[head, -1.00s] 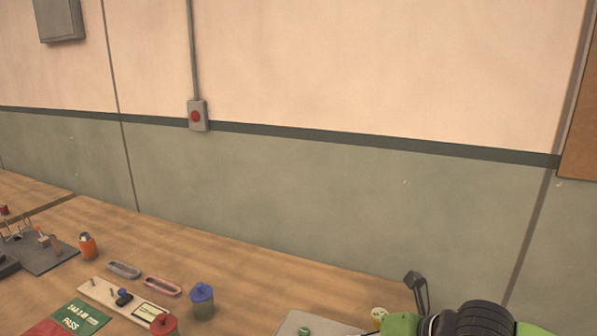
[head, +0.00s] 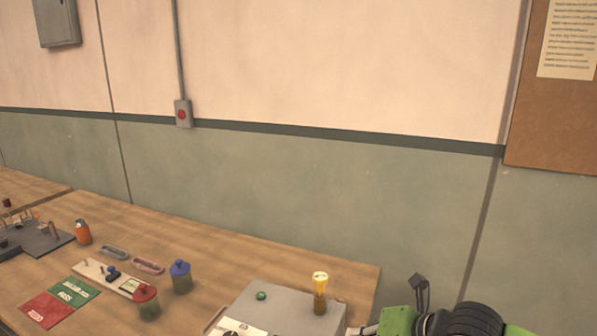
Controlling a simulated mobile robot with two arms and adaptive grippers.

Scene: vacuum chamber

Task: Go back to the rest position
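My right arm (head: 470,320), green with black joints, comes in at the bottom right edge, beside the right end of the workbench. A small dark angular part (head: 419,288) stands up next to it; I cannot tell whether it belongs to the gripper. The fingertips of my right gripper are not clearly visible, and I see nothing held. My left arm and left gripper do not show.
The wooden workbench (head: 225,250) bears a grey box (head: 282,306) with a green button and yellow lamp (head: 320,283), a blue-lidded jar (head: 181,279), a red-lidded jar (head: 147,302), green and red cards (head: 73,291) and an orange bottle (head: 82,232). A wall stands behind.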

